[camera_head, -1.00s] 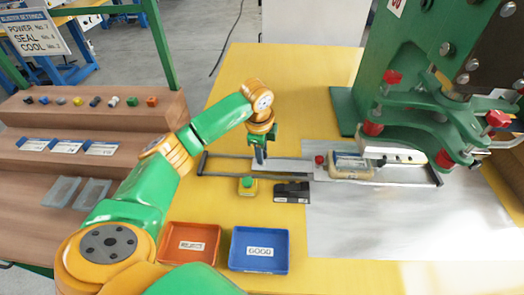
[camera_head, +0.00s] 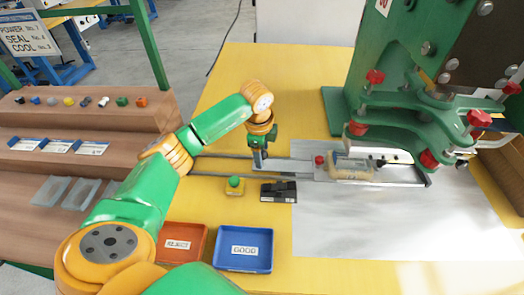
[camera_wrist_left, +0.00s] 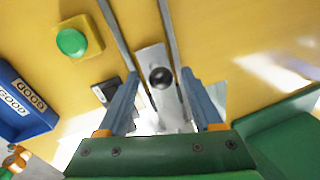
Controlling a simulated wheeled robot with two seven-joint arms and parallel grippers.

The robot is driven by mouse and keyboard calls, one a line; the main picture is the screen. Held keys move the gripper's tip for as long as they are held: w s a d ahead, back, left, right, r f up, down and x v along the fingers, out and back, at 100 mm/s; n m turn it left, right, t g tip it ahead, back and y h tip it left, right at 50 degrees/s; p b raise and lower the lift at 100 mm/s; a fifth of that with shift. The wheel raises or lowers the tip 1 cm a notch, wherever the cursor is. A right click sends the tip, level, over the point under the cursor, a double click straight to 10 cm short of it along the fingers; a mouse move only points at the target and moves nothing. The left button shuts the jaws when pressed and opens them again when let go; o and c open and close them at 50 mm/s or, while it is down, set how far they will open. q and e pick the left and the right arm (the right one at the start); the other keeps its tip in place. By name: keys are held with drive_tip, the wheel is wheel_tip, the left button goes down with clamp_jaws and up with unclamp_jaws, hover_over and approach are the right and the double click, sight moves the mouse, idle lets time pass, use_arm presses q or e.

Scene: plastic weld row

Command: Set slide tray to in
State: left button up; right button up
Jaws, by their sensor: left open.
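The slide tray (camera_head: 300,167) is a grey metal plate on two dark rails, carrying a pale block-like fixture (camera_head: 352,170) and a red knob (camera_head: 320,161). Its fixture is in front of the green press, partly under its lower arms. My left gripper (camera_head: 259,164) points down at the tray's left end in the head view. In the left wrist view the open gripper (camera_wrist_left: 158,76) has its blue-grey fingers on either side of a dark round knob (camera_wrist_left: 160,77) on the tray's plate. I cannot tell whether a finger touches it. My right gripper is out of view.
The green press (camera_head: 400,110) stands at the right. A green button on a yellow box (camera_head: 235,186) and a black box (camera_head: 278,191) lie in front of the rails. A red bin (camera_head: 182,243) and a blue bin (camera_head: 243,248) are nearer. A brown rack (camera_head: 90,140) stands left.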

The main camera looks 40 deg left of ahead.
use_arm(q)
wheel_tip(320, 180, up, 7)
drive_tip(key=s, duration=0.1)
drive_tip(key=shift+s+d, duration=0.15)
drive_tip(key=shift+d, duration=0.1)
